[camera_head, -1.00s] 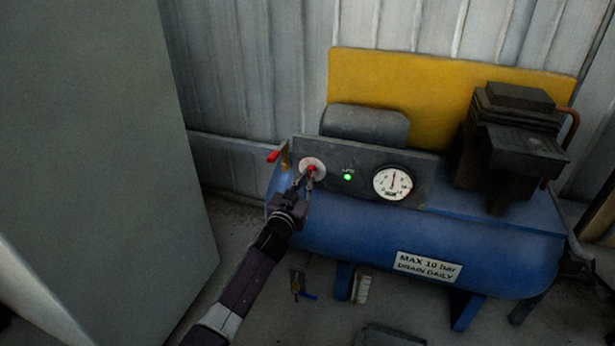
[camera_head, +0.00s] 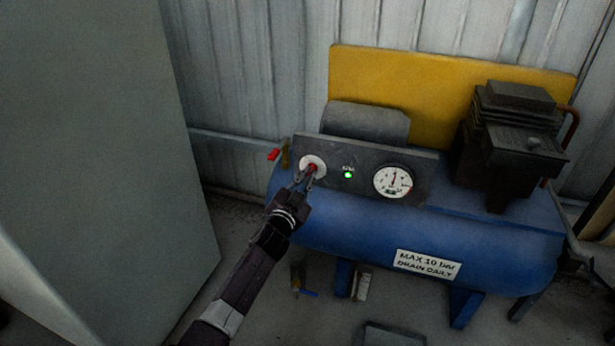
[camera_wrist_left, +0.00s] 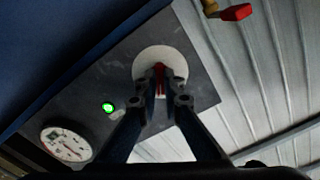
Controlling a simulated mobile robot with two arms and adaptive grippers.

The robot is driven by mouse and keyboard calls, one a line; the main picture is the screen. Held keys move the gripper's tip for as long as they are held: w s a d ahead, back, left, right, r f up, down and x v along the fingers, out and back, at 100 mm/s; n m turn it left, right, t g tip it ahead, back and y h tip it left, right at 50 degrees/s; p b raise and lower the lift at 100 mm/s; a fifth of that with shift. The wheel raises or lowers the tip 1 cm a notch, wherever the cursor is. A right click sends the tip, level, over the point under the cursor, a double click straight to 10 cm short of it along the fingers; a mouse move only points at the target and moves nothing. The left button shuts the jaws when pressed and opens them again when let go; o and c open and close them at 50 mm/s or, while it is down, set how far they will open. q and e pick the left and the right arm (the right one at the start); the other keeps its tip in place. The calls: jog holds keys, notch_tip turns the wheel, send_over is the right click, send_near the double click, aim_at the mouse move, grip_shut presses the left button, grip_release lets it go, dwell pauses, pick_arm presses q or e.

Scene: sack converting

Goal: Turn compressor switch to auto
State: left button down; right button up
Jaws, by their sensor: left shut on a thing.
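The blue compressor (camera_head: 335,225) stands against the wall with a dark control panel (camera_head: 428,172) on it. The red switch knob (camera_head: 312,168) sits on a round white plate (camera_head: 306,160) at the panel's left end. My left gripper (camera_head: 310,177) is shut on the knob. In the left wrist view the knob (camera_wrist_left: 159,80) shows between the two fingertips (camera_wrist_left: 160,92), in front of the white plate (camera_wrist_left: 150,56). The fingers partly hide the knob, and I cannot read any marks on the plate. My right gripper is not in view.
A green lamp (camera_head: 348,175) is lit beside the switch, and a round gauge (camera_head: 393,182) is to its right. A red-handled valve (camera_head: 274,154) is just left of the panel. A large grey cabinet (camera_head: 100,150) stands at left.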

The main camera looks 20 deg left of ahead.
pick_arm(q)
jog(key=c, duration=2.1)
grip_release()
jog(key=s, duration=1.2)
jog(key=shift+a, duration=0.2)
